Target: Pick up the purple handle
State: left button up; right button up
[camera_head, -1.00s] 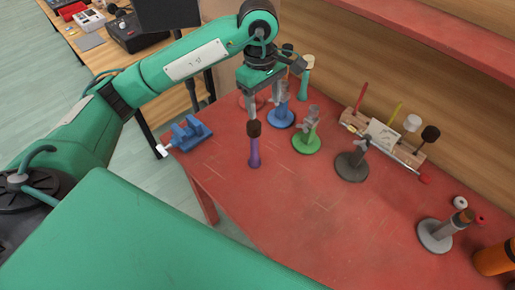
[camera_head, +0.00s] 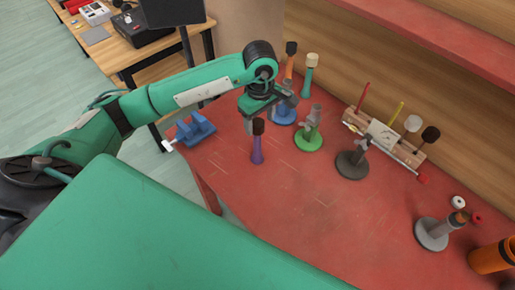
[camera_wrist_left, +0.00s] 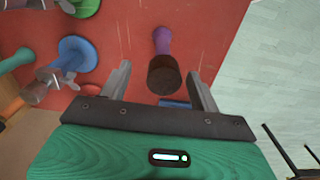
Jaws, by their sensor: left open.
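The purple handle (camera_head: 257,155) stands upright on the red table, with a dark brown head on its top. My left gripper (camera_head: 268,114) is open just above and behind it, fingers pointing down. In the left wrist view, the dark head lies between the two open fingers (camera_wrist_left: 160,72), and the purple shaft (camera_wrist_left: 162,40) shows beyond it. I cannot tell whether a finger touches it. My right gripper is not in view.
A blue stand (camera_head: 284,116) and a green stand (camera_head: 309,138) are close to the right. A blue vise (camera_head: 196,130) sits at the left table edge. A grey stand (camera_head: 351,164) is farther right. The red table's front middle (camera_head: 320,220) is clear.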

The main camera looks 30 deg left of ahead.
aim_at(257, 144)
pick_arm(q)
jog(key=f, duration=0.1)
jog(key=f+p, duration=0.1)
jog(key=f, duration=0.1)
jog(key=shift+s+a, duration=0.25)
jog(key=shift+f+p, duration=0.35)
jog(key=shift+f, duration=0.2)
grip_shut()
jog(key=shift+r, duration=0.1)
